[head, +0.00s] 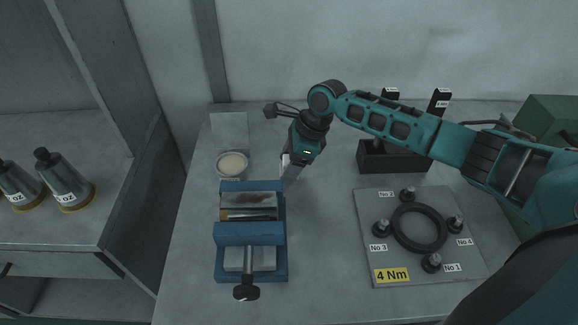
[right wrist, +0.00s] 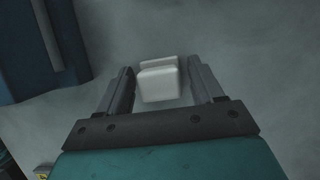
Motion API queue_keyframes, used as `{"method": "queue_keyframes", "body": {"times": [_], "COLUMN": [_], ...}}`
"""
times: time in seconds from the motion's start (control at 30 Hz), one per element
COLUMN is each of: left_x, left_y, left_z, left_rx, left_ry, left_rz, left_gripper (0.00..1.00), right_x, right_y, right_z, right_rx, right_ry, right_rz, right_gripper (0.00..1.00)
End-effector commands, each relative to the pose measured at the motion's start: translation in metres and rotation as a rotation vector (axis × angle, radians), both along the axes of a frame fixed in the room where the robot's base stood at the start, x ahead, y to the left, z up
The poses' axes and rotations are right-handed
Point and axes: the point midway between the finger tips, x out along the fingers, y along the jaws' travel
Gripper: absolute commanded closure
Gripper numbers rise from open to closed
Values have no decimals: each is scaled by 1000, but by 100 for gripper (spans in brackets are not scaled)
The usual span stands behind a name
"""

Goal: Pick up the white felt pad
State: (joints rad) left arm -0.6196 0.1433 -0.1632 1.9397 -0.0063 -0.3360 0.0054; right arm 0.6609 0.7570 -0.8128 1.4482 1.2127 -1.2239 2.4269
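The white felt pad (right wrist: 160,82) shows in the right wrist view as a small pale block with a stepped shape. It lies between the two fingers of my right gripper (right wrist: 160,68), with a visible gap on each side. The fingers are open and do not appear to touch it. In the head view my right gripper (head: 291,170) points down at the table just behind and right of the blue vise; the pad is hard to tell from the fingers there. My left gripper is in neither view.
The blue vise (head: 249,233) holds a metal piece close to the gripper. A bowl (head: 232,165) stands behind it on the left. A grey plate with a black ring (head: 419,228) and knobs lies right, below a dark holder (head: 393,158). Metal weights (head: 64,181) stand far left.

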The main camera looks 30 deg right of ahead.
Motion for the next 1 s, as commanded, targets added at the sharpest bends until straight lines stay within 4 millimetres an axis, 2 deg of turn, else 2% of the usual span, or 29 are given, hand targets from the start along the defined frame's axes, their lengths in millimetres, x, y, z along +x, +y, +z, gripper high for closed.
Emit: {"method": "queue_keyframes", "body": {"times": [0.07,0.5,0.77,0.87,1.0], "left_x": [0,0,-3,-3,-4], "left_y": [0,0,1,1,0], "left_z": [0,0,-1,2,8], "left_rx": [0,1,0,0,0], "left_ry": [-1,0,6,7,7], "left_rz": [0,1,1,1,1], "left_gripper": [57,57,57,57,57], "right_x": [0,0,0,1,1], "right_y": [0,0,0,0,0], "right_z": [0,0,3,14,43], "right_rx": [0,0,0,1,1], "right_ry": [0,0,0,-3,-4], "right_rz": [0,0,0,1,1], "right_gripper": [42,83,83,83,83]}}
